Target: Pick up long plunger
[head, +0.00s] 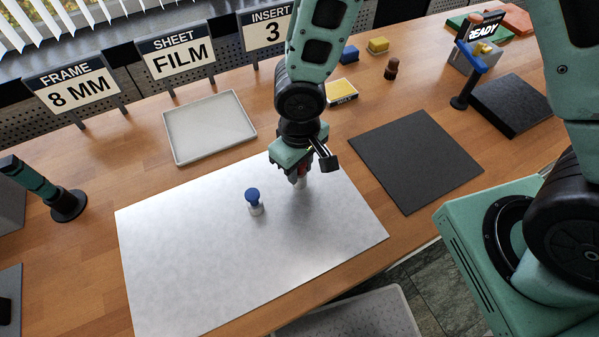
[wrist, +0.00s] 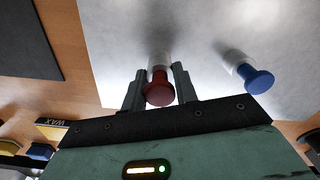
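Two plungers stand upright on the silvery metal sheet (head: 190,260). One has a red knob and pale base; its red knob shows in the wrist view (wrist: 158,90), and its base (head: 301,184) shows below my gripper in the head view. The other is a blue-knobbed plunger (head: 253,198), to the left in the head view and to the right in the wrist view (wrist: 254,79). I cannot tell which is longer. My gripper (wrist: 159,74) has its fingers apart on either side of the red-knobbed plunger, with gaps beside its stem.
A pale tray (head: 209,128) lies behind the sheet. A dark mat (head: 415,160) lies to the right, with a black block (head: 511,104) beyond it. Yellow and blue blocks sit at the back near a brown knobbed piece (head: 391,68). The sheet's front left is clear.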

